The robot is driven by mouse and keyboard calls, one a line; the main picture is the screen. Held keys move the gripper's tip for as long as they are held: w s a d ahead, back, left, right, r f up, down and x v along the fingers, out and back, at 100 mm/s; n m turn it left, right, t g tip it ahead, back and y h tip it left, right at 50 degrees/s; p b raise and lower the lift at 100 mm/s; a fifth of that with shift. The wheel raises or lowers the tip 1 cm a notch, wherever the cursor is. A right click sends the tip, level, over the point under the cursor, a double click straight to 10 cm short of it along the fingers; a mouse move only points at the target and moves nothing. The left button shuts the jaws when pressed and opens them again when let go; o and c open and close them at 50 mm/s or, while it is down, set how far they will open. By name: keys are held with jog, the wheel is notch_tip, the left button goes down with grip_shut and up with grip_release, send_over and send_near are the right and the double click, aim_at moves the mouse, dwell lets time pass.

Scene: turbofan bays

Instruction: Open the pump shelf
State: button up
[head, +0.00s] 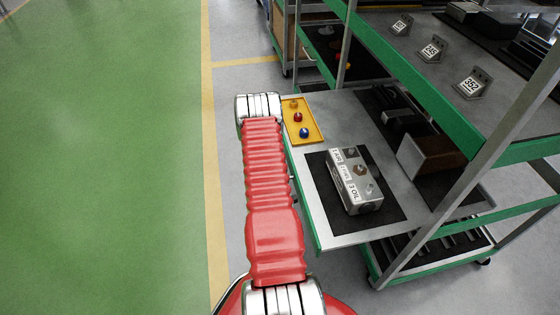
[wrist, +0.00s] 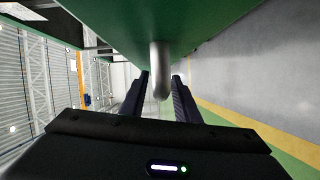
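A shelf (head: 230,0) is not what I point to here; the pump shelf is the grey, green-edged middle shelf (head: 305,160), which sticks out past the shelf above it.THINGS: The pump shelf is the grey, green-edged middle shelf (head: 385,226) of the rack. In the head view it juts out to the left past the shelf above. It bears a grey box (head: 350,182) labelled AIR, FUEL and OIL on a black mat. In the wrist view the green shelf edge (wrist: 215,18) fills the top, with a grey bar handle (wrist: 160,70) hanging from it. My gripper (wrist: 160,88) has its two dark fingers apart, one on each side of the handle. Any contact is unclear. In the head view my arm hides the gripper and the handle.
A yellow tray (head: 312,134) with orange, red and blue knobs lies on the shelf's far end. The upper shelf (head: 450,62) carries numbered tags. The rack's slanting post (head: 478,180) stands at the right. Open floor (head: 100,160) lies to the left.

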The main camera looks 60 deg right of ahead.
jog(key=shift+r, duration=0.1)
jog(key=shift+a, duration=0.1)
jog(key=f+v, duration=0.1)
jog(key=v, duration=1.2)
jog(key=shift+a+r, duration=0.3)
jog(key=shift+r, duration=0.05)
